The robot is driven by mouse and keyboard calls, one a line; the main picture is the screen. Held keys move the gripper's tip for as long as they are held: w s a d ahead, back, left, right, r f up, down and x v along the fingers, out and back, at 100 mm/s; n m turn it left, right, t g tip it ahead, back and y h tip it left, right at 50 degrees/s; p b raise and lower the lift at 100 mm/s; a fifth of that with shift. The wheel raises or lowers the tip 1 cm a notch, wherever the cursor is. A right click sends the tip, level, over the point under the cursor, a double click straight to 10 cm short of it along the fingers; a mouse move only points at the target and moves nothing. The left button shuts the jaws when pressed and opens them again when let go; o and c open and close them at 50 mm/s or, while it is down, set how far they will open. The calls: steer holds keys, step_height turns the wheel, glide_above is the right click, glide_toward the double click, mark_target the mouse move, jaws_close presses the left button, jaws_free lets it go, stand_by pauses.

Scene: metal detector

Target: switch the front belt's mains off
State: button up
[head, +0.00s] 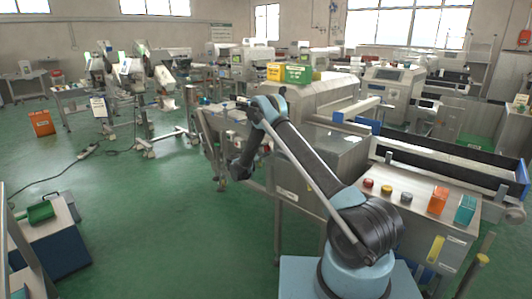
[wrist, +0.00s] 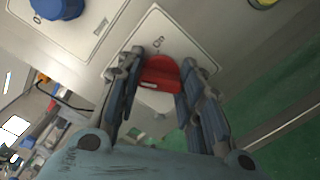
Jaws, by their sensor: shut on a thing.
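A red rotary knob (wrist: 160,76) sits on a pale switch plate with printed marks (wrist: 172,38) in the middle of the wrist view. My gripper (wrist: 162,68) has one finger on each side of the knob and is shut on it. The lower part of the knob has a light label strip. In the head view my arm reaches up and away to the machine frame, and my gripper (head: 244,103) is small there. The switch itself cannot be made out in the head view.
A blue knob (wrist: 58,8) on a second plate (wrist: 75,32) is at the upper left of the wrist view, and a yellow part (wrist: 262,3) is at the top right. In the head view, a conveyor machine (head: 318,100) stands beyond my arm.

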steer(key=shift+a+f+n, duration=0.15)
steer(key=shift+f+n, duration=0.05)
steer(key=shift+n, duration=1.4)
steer(key=o, duration=1.1)
steer(key=shift+c, duration=0.2)
steer(key=shift+s, duration=0.1)
steer(key=v, duration=1.1)
steer(key=shift+s+a, duration=0.25)
steer(key=shift+s, duration=0.05)
